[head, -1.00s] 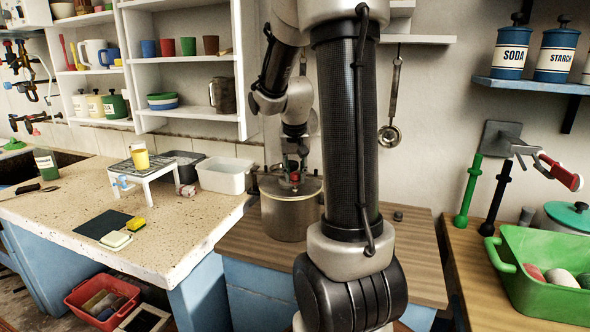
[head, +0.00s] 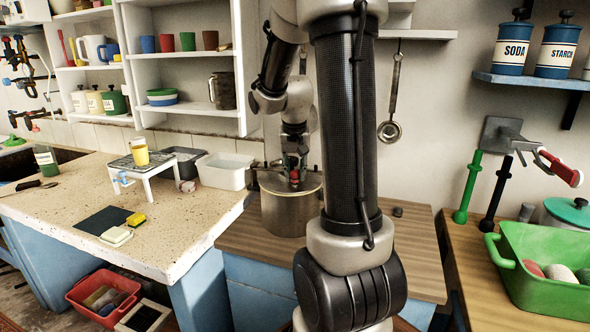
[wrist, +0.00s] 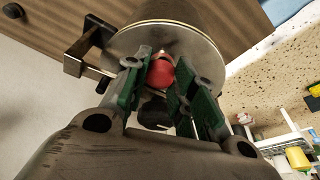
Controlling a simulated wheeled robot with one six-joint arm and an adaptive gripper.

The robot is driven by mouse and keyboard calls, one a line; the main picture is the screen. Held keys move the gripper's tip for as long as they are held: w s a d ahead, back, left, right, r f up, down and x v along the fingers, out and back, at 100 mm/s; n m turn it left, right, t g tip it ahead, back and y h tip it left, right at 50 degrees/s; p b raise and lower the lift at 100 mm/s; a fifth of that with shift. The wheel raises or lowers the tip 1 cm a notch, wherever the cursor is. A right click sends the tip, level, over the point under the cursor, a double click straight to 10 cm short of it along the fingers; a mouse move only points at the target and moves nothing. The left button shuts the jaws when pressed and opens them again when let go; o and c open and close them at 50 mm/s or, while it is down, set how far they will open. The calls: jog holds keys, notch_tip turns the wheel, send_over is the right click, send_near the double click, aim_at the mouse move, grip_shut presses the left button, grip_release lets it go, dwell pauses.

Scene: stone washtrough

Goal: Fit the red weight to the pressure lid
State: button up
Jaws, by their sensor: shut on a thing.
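The red weight (wrist: 160,72) is between the two green-padded fingers of my gripper (wrist: 158,80), which is shut on it. A small brass-coloured tip shows just past the weight, towards the lid. The round metal pressure lid (wrist: 200,50) lies on the steel pot behind it. In the head view the lid (head: 312,188) and the pot (head: 285,216) stand on the wooden counter, with my gripper (head: 293,170) pointing down over the lid's middle. I cannot tell whether the weight touches the lid.
A dark side handle (wrist: 80,55) sticks out from the pot. A white tub (head: 222,175) stands to the left, and a ladle (head: 390,130) hangs behind. A small dark knob (head: 398,211) lies on the counter's right side. A green basin (head: 540,270) is at the far right.

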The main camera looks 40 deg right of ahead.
jog(key=shift+f, duration=0.2)
dwell(0.5)
jog(key=o, duration=1.1)
jog(key=shift+r, duration=3.5)
